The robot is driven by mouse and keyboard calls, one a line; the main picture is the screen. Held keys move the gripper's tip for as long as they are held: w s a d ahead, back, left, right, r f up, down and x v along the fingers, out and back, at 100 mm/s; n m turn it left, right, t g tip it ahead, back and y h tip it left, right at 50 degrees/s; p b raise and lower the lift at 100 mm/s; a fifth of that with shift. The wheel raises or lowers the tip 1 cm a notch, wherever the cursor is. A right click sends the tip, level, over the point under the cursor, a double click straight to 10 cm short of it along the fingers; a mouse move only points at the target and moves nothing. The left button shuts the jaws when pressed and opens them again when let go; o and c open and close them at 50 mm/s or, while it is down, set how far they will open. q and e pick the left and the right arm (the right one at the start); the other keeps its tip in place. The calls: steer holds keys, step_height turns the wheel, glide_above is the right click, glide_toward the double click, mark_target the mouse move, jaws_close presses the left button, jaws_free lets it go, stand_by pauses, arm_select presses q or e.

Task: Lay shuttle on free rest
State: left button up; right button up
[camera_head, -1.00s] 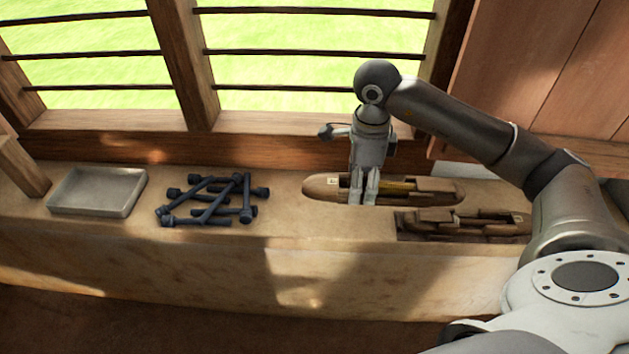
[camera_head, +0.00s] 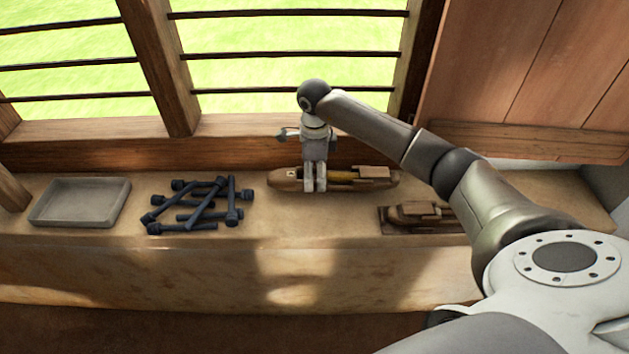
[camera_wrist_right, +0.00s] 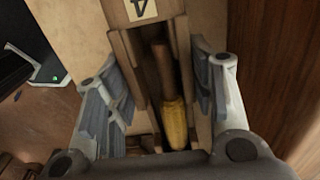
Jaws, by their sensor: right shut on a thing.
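A brown wooden shuttle (camera_head: 288,178) with pointed ends and a yellow bobbin lies level across my right gripper (camera_head: 315,188), over the back of the ledge. The gripper's fingers point down and are shut on the shuttle's sides near its left half. In the right wrist view, the shuttle (camera_wrist_right: 128,42) shows a pale label marked 4 and the yellow bobbin, between the fingers (camera_wrist_right: 160,100). A dark wooden rest (camera_head: 388,228) with a shuttle-like wooden piece (camera_head: 418,210) on it is at the front right, partly hidden by my right arm. My left gripper is out of view.
A grey tray (camera_head: 45,217) stands at the left of the ledge (camera_head: 250,225). Several dark blue bolt-like pegs (camera_head: 205,205) lie in a heap beside it. The ledge between pegs and rest is clear. A barred window (camera_head: 290,55) is behind; a wooden panel (camera_head: 530,80) is at right.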

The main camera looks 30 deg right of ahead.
step_height(320, 180, down, 2)
steer(key=shift+f+p, duration=0.25)
steer(key=shift+p, duration=0.05)
steer(key=shift+w+f, duration=0.1)
steer(key=shift+f, duration=0.25)
steer(key=shift+f, duration=0.2)
steer(key=o, duration=1.2)
steer(key=shift+r, duration=0.1)
